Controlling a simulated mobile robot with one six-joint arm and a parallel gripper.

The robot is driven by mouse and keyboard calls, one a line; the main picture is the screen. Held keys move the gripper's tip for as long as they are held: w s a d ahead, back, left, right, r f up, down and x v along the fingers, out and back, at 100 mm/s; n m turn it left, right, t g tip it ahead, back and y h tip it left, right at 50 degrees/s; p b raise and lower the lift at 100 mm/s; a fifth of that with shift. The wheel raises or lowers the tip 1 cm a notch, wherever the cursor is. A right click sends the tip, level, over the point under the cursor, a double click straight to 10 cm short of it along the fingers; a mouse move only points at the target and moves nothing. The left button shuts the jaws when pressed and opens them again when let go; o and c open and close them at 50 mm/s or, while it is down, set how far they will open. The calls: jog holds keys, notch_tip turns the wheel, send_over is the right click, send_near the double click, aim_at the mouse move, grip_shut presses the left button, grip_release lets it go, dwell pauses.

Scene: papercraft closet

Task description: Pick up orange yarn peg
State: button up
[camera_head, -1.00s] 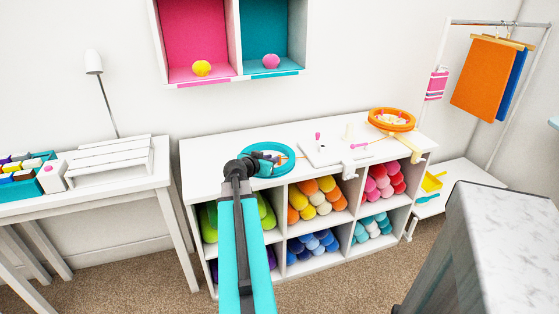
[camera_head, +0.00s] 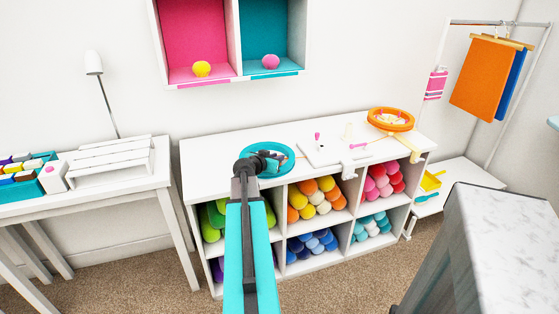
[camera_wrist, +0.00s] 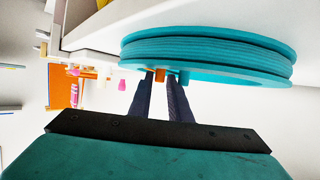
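A small orange piece (camera_wrist: 160,76), which looks like the orange yarn peg, shows between my fingertips in the wrist view. In the head view my gripper (camera_head: 263,154) reaches over the teal ring (camera_head: 290,157) on the white cabinet top, and the peg is hidden or too small to make out there.
The white cabinet (camera_head: 210,165) holds several bins of coloured yarn. A white board (camera_head: 318,155) with a pink peg and an orange ring (camera_head: 391,120) lie to the right on top. A marble-topped block (camera_head: 510,230) stands at the front right. The left of the cabinet top is clear.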

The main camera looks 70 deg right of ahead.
jog(key=shift+c, duration=0.2)
grip_shut()
jog(key=shift+r, duration=0.15)
jog(key=shift+r, duration=1.15)
jog(key=v, duration=0.3)
jog(key=f+b+v, duration=0.1)
jog(key=v, duration=0.3)
jog(key=a+f+b+v, duration=0.1)
jog(key=v, duration=0.2)
jog(key=shift+w+a, duration=0.15)
jog(key=shift+a, duration=0.05)
jog(key=b, duration=0.2)
jog(key=shift+w+a+f+b, duration=0.1)
jog(key=shift+a+b, duration=0.15)
jog(key=shift+b, duration=0.1)
jog(key=shift+a+b, duration=0.1)
jog(key=shift+b, duration=0.3)
